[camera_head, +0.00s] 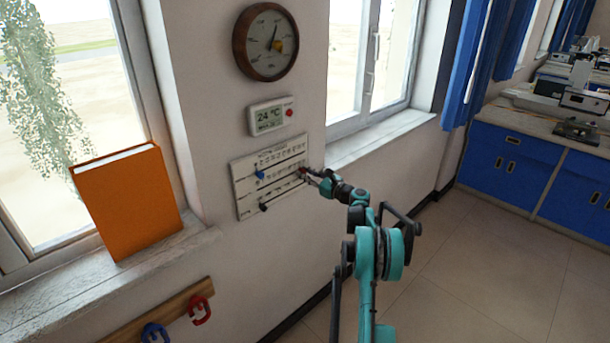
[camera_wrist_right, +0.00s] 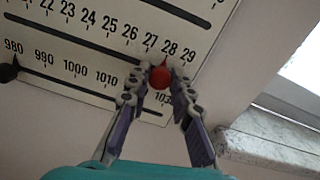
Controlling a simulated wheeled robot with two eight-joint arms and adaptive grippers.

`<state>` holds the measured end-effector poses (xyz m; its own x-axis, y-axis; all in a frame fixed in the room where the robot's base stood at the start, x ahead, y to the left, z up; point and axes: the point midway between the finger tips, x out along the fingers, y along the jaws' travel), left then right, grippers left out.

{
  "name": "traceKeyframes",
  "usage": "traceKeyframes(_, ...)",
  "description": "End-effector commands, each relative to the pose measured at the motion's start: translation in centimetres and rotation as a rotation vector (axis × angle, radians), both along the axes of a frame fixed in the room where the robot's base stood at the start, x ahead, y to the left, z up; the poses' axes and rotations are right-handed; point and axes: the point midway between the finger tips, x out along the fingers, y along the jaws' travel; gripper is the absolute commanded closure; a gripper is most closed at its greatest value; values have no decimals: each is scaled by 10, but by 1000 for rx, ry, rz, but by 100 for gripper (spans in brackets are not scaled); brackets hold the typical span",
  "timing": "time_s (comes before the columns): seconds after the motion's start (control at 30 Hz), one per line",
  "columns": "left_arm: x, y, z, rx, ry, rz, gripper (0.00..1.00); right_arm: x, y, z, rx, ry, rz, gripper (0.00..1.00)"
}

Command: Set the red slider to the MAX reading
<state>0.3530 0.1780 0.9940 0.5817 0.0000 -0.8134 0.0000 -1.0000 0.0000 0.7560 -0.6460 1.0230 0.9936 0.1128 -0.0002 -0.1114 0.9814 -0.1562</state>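A white scale board (camera_head: 262,181) hangs on the wall and carries several printed scales with slots. The red slider's round knob (camera_wrist_right: 160,77) sits at the right part of the 22–29 scale, with its pointer close to 28. In the head view the red slider (camera_head: 302,170) is small at the board's right edge, partly covered by my gripper. My right gripper (camera_wrist_right: 161,76) has a fingertip on each side of the red knob and appears closed on it. No MAX label is readable. My left gripper is not in view.
Above are a digital thermometer (camera_head: 270,117) and a round dial (camera_head: 265,42). An orange book (camera_head: 128,202) stands on the left sill.

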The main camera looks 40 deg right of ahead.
Motion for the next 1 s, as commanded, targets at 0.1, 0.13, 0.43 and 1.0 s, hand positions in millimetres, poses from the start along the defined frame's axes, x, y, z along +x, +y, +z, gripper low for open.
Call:
traceKeyframes(0.1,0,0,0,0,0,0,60,0,0,0,0,0,0,58)
traceKeyframes(0.13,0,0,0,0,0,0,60,0,0,0,0,0,0,58)
traceKeyframes(0.43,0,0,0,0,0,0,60,-6,-1,0,0,0,0,58)
traceKeyframes(1.0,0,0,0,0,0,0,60,-109,-13,0,0,0,-1,58)
